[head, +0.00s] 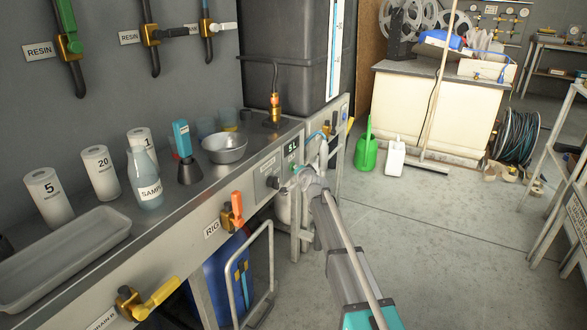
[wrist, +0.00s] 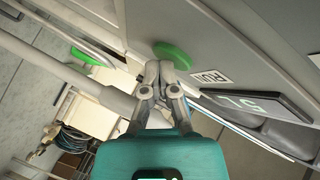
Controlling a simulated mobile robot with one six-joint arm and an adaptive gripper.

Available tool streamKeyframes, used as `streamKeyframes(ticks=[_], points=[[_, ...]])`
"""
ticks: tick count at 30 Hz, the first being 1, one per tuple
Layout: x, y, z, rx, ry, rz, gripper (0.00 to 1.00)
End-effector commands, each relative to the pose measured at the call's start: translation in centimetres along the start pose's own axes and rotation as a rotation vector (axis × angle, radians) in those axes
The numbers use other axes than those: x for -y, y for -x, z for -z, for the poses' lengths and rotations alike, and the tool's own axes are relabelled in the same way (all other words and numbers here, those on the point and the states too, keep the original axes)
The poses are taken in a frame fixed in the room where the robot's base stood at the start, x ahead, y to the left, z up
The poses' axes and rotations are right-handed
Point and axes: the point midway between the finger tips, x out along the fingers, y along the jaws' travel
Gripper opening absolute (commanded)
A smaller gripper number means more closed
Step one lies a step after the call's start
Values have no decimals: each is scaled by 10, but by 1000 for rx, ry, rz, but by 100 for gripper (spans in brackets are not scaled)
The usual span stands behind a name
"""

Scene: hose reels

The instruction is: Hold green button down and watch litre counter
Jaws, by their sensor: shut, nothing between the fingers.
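The round green button (wrist: 174,55) is on the grey panel in the wrist view, beside a RUN label (wrist: 210,77). My gripper (wrist: 160,68) is shut and empty, its fingertips right at the lower edge of the button. I cannot tell whether they touch it or how far it is pressed. In the head view my arm reaches to the panel, and the button is not clearly visible.
A metal bowl (head: 224,149), a sample bottle (head: 145,180) and white cylinders stand on the bench. An orange-handled valve (head: 236,210) sticks out of the bench front left of my arm. A green can (head: 366,148) stands on the floor.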

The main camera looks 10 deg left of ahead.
Motion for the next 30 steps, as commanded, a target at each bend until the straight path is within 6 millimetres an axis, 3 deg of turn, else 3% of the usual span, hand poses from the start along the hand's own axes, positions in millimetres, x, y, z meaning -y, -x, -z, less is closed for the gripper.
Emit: streamKeyframes(ticks=[30], points=[[-10, 14, 10, 1, 0, 0, 0]])
